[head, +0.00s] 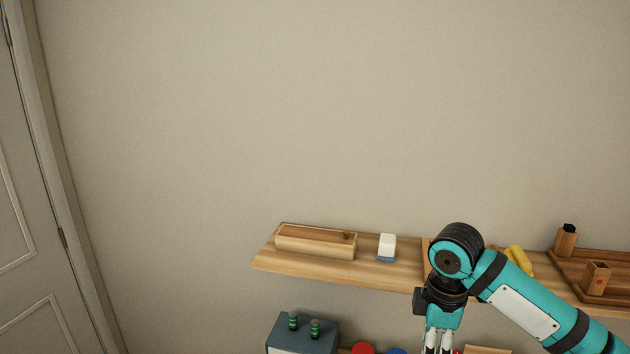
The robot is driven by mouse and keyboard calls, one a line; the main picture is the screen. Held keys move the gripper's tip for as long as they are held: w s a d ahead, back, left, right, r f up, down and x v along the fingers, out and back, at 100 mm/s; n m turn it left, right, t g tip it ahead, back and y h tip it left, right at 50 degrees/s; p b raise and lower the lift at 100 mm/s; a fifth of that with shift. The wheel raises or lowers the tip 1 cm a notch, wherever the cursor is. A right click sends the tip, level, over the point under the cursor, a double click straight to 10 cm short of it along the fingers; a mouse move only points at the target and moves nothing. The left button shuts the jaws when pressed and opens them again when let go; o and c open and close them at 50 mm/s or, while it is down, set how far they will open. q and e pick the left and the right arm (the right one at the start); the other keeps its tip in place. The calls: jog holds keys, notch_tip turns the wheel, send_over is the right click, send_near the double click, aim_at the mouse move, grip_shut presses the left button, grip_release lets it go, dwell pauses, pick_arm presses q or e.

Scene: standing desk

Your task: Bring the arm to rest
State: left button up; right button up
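My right arm (530,305), teal with black bands, comes in from the lower right. It bends at a black joint in front of the wooden shelf (375,272). My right gripper (439,342) points down below the shelf at the bottom edge of the view. Its fingertips are cut off, so I cannot tell whether it is open or shut, or whether it holds anything. My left gripper is not in view.
The shelf carries a wooden box (315,242), a white and blue eraser-like block (387,247), a yellow item (519,260) and a wooden tray (612,297). Below stands a dark blue-grey box (302,331) with two green-banded pegs. The wall above is clear; a door (35,220) is at left.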

jog(key=s+a+f+m+t+y, duration=0.1)
jog(key=s+a+f+m+y, duration=0.1)
jog(key=s+a+f, duration=0.5)
jog(key=s+a+f+m+t+y, duration=0.1)
jog(key=s+a+f+m, duration=0.25)
jog(key=s+f, duration=0.4)
jog(key=s+d+f+m+h, duration=0.3)
jog(key=s+d+f+m, duration=0.2)
jog(key=s+d+m, duration=0.6)
notch_tip(320, 180, down, 34)
jog(key=s+r+n+b, duration=0.1)
jog(key=s+n+b, duration=0.2)
jog(key=b, duration=0.4)
jog(key=s+d+f+b, duration=0.1)
jog(key=s+f+b, duration=0.1)
jog(key=s+f, duration=0.5)
jog(key=s+d+f+g+b, duration=0.1)
jog(key=s+f+b, duration=0.2)
jog(key=s+f, duration=0.5)
notch_tip(320, 180, down, 7)
jog(key=shift+s+r+g, duration=0.15)
jog(key=shift+s+g, duration=0.05)
jog(key=shift+g, duration=0.1)
